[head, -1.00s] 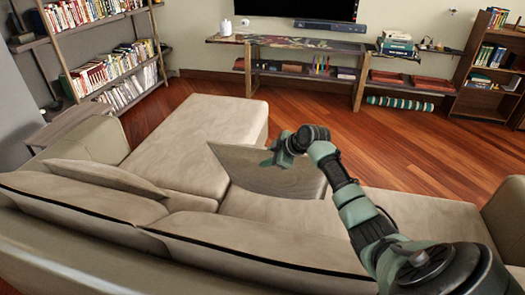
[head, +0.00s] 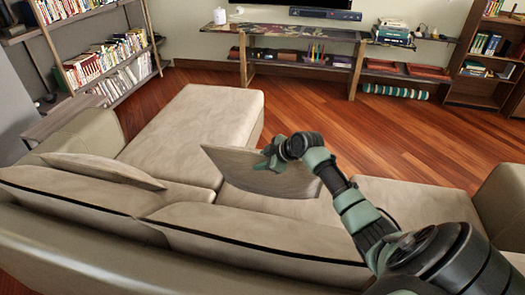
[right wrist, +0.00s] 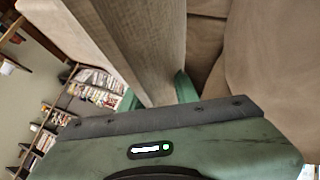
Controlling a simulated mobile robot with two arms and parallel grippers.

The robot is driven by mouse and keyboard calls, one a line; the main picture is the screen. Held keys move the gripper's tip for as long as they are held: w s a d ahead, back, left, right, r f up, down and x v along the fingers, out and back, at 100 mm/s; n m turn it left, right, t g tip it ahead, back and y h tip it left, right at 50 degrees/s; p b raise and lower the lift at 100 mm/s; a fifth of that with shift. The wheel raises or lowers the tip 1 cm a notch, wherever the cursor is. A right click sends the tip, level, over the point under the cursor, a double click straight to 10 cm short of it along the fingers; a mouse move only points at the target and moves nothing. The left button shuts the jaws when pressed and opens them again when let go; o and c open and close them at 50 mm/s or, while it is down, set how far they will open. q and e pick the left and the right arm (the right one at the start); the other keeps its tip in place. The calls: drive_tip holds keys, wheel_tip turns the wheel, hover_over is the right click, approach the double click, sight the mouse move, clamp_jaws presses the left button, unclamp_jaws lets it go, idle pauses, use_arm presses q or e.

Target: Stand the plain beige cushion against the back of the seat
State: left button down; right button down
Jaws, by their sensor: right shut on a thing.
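The plain beige cushion (head: 235,168) is in my right gripper (head: 268,161), above the seat of the sofa (head: 290,206). It is tilted, with its broad face partly seen and its right part behind my gripper and arm. In the right wrist view, the cushion (right wrist: 145,45) passes between the two green fingers of the right gripper (right wrist: 157,94), which are shut on it. It is apart from the sofa's back (head: 255,231), which is nearer the camera. My left gripper is not in view.
Another beige cushion (head: 103,169) leans low at the left of the sofa. The chaise part (head: 195,130) is clear. Bookshelves (head: 95,50) stand at the left and a low console (head: 300,35) at the back. Open wooden floor (head: 400,145) lies beyond the sofa.

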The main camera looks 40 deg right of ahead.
drive_tip(key=s+a+f+p, duration=0.1)
drive_tip(key=s+a+f, duration=0.4)
drive_tip(key=a+f, duration=0.1)
drive_tip(key=shift+a+f, duration=0.15)
idle(0.3)
drive_tip(key=c, duration=1)
unclamp_jaws()
drive_tip(key=shift+o, duration=0.2)
drive_tip(key=v, duration=0.7)
drive_tip(key=shift+s+r+b, duration=0.25)
drive_tip(key=shift+s+b, duration=0.1)
drive_tip(key=shift+b, duration=0.05)
